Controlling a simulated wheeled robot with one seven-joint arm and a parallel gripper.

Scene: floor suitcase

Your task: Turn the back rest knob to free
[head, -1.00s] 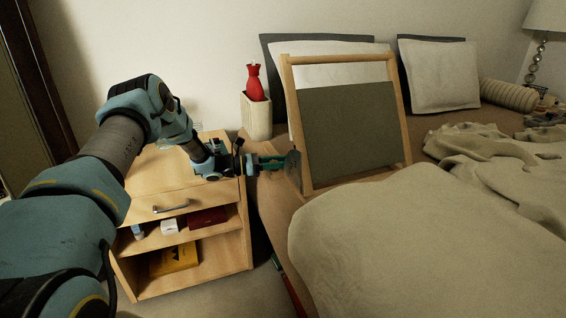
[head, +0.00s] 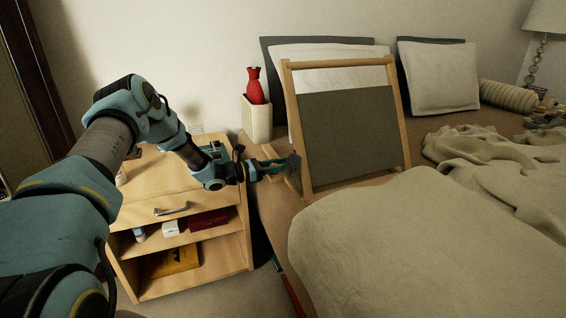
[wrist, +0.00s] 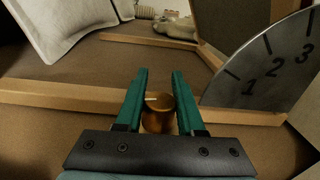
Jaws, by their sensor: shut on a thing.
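The back rest (head: 350,135) is a wooden frame with a grey-green panel, standing tilted up on the bed. A grey dial plate (head: 294,170) is at its lower left side. In the wrist view the plate (wrist: 265,70) shows the marks 1, 2 and 3; no "free" mark is readable. The brass-coloured knob (wrist: 158,115) has a small pale line on top and sits between the green fingers. My gripper (head: 284,165), also in the wrist view (wrist: 158,88), is shut on the knob. The knob is too small to make out in the head view.
A wooden nightstand (head: 160,190) with open shelves stands under my arm. A pale holder (head: 256,118) with a red vase (head: 255,86) stands behind the gripper. Pillows (head: 440,77) are behind the back rest, and a rumpled blanket (head: 420,240) covers the bed in front.

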